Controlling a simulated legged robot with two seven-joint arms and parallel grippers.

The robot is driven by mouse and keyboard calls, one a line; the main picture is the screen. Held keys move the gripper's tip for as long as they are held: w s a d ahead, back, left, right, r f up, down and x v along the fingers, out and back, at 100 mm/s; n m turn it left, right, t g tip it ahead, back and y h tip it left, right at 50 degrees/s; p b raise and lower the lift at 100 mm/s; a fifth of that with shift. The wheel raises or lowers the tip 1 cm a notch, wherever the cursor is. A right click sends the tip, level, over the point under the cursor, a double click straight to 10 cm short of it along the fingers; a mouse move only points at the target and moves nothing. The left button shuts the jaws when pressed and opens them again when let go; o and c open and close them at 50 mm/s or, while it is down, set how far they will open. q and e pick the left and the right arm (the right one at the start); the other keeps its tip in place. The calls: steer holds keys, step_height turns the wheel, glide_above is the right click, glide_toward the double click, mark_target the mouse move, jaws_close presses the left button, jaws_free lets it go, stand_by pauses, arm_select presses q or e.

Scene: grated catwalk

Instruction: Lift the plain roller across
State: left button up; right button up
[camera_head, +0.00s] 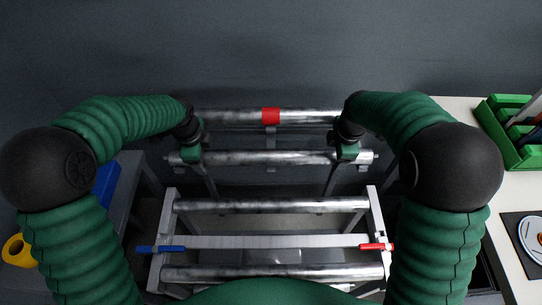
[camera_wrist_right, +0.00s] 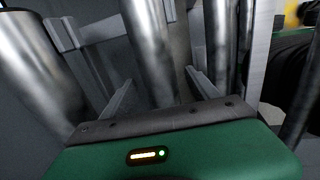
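The plain roller (camera_head: 265,158) is a bare metal bar lying crosswise in the head view. A roller with a red band (camera_head: 270,116) lies parallel behind it. My left gripper (camera_head: 190,153) is over the plain roller near its left end, pointing down; its fingers are hidden. My right gripper (camera_head: 348,152) is over the roller near its right end. In the right wrist view its two pale fingers straddle the plain roller (camera_wrist_right: 150,50), with narrow gaps seeming to show at its sides. Whether either gripper touches the roller is unclear.
A pale frame with two rollers (camera_head: 270,206) stands in front, with a blue handle (camera_head: 161,249) and a red handle (camera_head: 376,247). A white table (camera_head: 510,195) with a green bin (camera_head: 510,135) is at right. A blue box (camera_head: 106,183) and yellow object (camera_head: 18,250) are at left.

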arm_select(q)
jaws_close()
arm_select(e)
jaws_close()
arm_select(q)
steer(key=shift+w+r, duration=0.1)
steer(key=shift+r, duration=0.1)
arm_select(e)
steer(key=shift+w+r, duration=0.1)
steer(key=shift+r, duration=0.05)
